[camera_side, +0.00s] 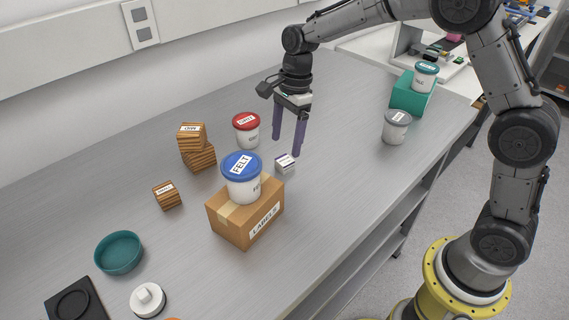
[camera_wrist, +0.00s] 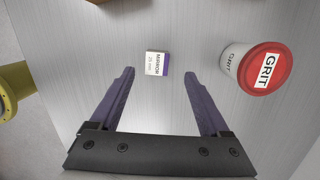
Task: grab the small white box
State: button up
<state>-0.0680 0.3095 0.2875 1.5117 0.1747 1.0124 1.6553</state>
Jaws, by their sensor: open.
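The small white box (camera_side: 285,163) lies on the grey bench, just behind the cardboard box in the side view. In the wrist view the white box (camera_wrist: 157,64) has a purple end and a label that seems to read MIRROR; it lies flat, ahead of and between the lines of my two fingertips. My gripper (camera_side: 286,148) points down with its purple fingers apart, above and close to the white box. In the wrist view my gripper (camera_wrist: 160,72) is open and nothing is between its fingers.
A red-lidded GRIT tub (camera_wrist: 258,68) stands right of my fingers in the wrist view. A cardboard LABELS box (camera_side: 245,216) bears a blue-lidded FELT tub (camera_side: 242,178) close to the white box. Wooden blocks (camera_side: 198,157) stand at left. The bench is clear toward the grey-lidded tub (camera_side: 397,127).

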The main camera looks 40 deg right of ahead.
aim_at(285, 160)
jog(key=f, duration=0.5)
jog(key=shift+s+a, duration=0.2)
jog(key=shift+a, duration=0.2)
jog(key=shift+r, duration=0.1)
grip_shut()
